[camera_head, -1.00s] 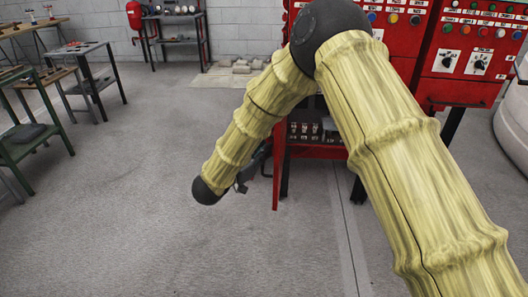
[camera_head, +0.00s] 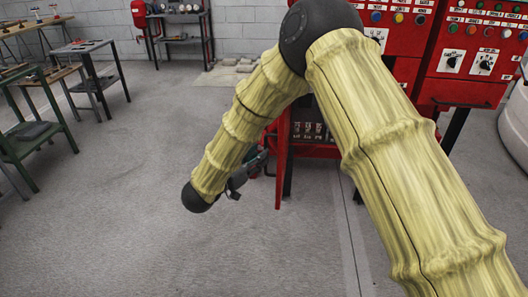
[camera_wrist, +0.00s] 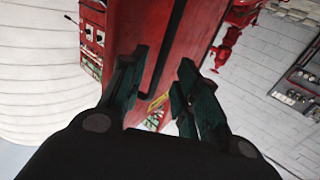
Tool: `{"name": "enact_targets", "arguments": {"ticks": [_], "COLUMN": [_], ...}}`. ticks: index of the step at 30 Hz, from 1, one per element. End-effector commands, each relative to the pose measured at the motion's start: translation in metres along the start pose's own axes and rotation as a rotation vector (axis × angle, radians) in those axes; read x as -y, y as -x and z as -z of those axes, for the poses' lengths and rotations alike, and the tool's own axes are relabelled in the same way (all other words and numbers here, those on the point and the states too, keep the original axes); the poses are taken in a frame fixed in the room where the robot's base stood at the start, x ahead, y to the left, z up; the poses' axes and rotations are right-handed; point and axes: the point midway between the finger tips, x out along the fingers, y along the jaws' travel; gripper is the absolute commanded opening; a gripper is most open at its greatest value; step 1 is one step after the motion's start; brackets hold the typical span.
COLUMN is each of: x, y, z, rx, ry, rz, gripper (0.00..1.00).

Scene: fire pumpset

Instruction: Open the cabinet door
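The red cabinet (camera_head: 459,92) stands at the upper right in the head view, with its front panels full of buttons and knobs. A red door (camera_head: 281,165) shows nearly edge-on, standing out from the cabinet; part of the interior (camera_head: 308,130) with small devices shows beside it. My arm hides much of the cabinet. My gripper (camera_head: 247,172) is left of the door edge, partly hidden by my arm. In the wrist view, my gripper (camera_wrist: 160,70) has its two dark fingers apart, with a red surface (camera_wrist: 178,35) beyond the gap. I cannot tell whether a finger touches it.
Work tables (camera_head: 40,131) stand at the left. A shelf (camera_head: 180,37) and a red extinguisher (camera_head: 139,14) are at the back wall. A white rounded tank (camera_head: 514,125) is at the right edge. The grey floor (camera_head: 120,220) at left and centre is clear.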

Motion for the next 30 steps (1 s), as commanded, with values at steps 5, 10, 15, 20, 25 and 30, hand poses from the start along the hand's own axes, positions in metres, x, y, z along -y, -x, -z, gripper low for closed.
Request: {"name": "enact_targets", "arguments": {"ticks": [5, 10, 15, 20, 25, 30], "x": [0.000, 0.000, 0.000, -0.001, -0.001, 0.000], "y": [0.035, 0.059, 0.073, 0.077, 0.077, 0.077], "z": [0.000, 0.000, 0.000, 0.000, 0.000, 0.000], "rx": [0.000, -0.001, 0.000, 0.000, 0.000, 0.000], "ry": [0.002, 0.000, 0.000, 0.000, 0.000, 0.000], "rz": [0.002, 0.001, 0.000, -0.001, -0.001, 0.000], "gripper": [0.32, 0.32, 0.32, 0.32, 0.32, 0.32]}}
